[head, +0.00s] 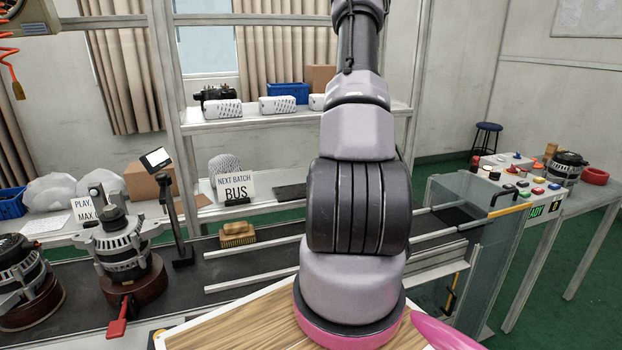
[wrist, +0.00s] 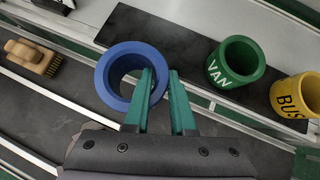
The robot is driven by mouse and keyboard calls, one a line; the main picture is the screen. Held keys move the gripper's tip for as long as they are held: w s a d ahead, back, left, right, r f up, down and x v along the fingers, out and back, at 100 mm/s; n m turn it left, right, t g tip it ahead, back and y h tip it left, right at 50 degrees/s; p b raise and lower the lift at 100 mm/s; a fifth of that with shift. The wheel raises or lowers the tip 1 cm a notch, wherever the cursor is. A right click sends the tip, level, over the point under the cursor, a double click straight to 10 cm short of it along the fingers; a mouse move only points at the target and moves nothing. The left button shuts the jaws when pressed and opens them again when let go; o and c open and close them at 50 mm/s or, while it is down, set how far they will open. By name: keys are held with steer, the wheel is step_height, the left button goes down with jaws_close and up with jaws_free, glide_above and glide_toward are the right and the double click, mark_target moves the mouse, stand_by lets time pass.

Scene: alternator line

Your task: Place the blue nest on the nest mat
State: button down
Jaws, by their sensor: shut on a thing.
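The blue nest (wrist: 107,84), a thick open ring, is in the wrist view left of centre. My gripper (wrist: 161,73) is shut on its right wall, one teal finger inside the ring and one outside. The nest mat (wrist: 150,28) is a long black strip beyond it. The green VAN nest (wrist: 235,62) and the yellow BUS nest (wrist: 299,96) stand on the mat's right part. The mat's left part is bare. The blue nest overlaps the mat's near edge in the picture; I cannot tell its height. In the head view my arm hides gripper and nests; the mat's left end (head: 291,191) shows.
A wooden brush (head: 237,234) lies on the dark conveyor; it also shows in the wrist view (wrist: 32,56). Metal rails run along the conveyor, in front of the mat. A NEXT BATCH BUS sign (head: 236,187) stands left of the mat. A shelf with boxes is above.

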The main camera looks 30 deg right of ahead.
steer(key=w, duration=0.8)
steer(key=w+a, duration=0.1)
steer(key=w, duration=0.2)
steer(key=shift+w, duration=0.4)
steer(key=shift+f, duration=1.75)
steer(key=c, duration=0.7)
jaws_free()
steer(key=shift+f, duration=0.1)
steer(key=shift+c, duration=0.2)
steer(key=v, duration=1.2)
